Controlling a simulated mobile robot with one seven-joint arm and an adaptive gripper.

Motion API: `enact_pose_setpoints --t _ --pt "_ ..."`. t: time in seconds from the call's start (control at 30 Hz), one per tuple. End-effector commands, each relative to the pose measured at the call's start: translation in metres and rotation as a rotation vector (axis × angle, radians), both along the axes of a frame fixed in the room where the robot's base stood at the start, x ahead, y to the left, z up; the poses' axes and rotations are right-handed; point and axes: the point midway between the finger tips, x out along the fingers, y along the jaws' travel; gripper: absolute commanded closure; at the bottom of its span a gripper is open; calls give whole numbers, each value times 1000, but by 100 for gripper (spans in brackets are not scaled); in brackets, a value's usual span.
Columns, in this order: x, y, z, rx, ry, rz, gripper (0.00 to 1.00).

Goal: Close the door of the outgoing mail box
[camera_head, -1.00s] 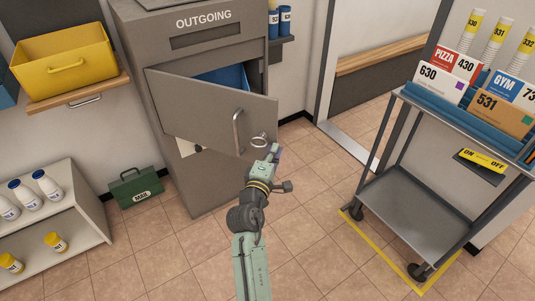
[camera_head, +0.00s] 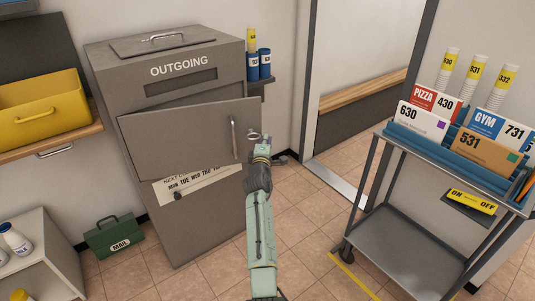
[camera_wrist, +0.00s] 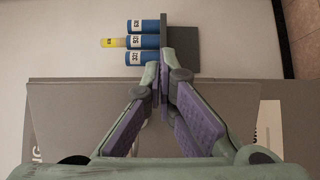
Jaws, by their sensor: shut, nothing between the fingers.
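The grey outgoing mail box (camera_head: 165,50) stands left of centre in the head view. Its door (camera_head: 175,145) is ajar: its left side meets the box front and its right edge stands out past the box's right side. A vertical metal handle (camera_head: 234,140) is near that right edge. My gripper (camera_head: 263,142) is at the door's right edge, right of the handle; contact cannot be told. In the wrist view, the gripper's fingers (camera_wrist: 163,78) are together with nothing between them, and a grey panel (camera_wrist: 85,110) lies behind them.
A metal cart (camera_head: 400,245) with mail stands at the right. A yellow bin (camera_head: 45,105) sits on a shelf at the left, and a green box (camera_head: 113,236) is on the floor. Blue tubes (camera_head: 259,65) stand on a small shelf behind the box. Floor between box and cart is clear.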

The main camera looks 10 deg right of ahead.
Motion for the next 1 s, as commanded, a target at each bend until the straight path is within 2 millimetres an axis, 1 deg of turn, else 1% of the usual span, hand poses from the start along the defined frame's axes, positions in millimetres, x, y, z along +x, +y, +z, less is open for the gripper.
enact_pose_setpoints --t 0.03,0.2,0.5,0.73,1.0 --pt "10 -1 0 -3 -1 16 100" --pt "35 3 0 -3 0 70 100" --pt "70 13 -1 -3 2 150 100" --pt "90 20 -1 -3 1 195 100" --pt "104 25 -1 0 1 225 100"
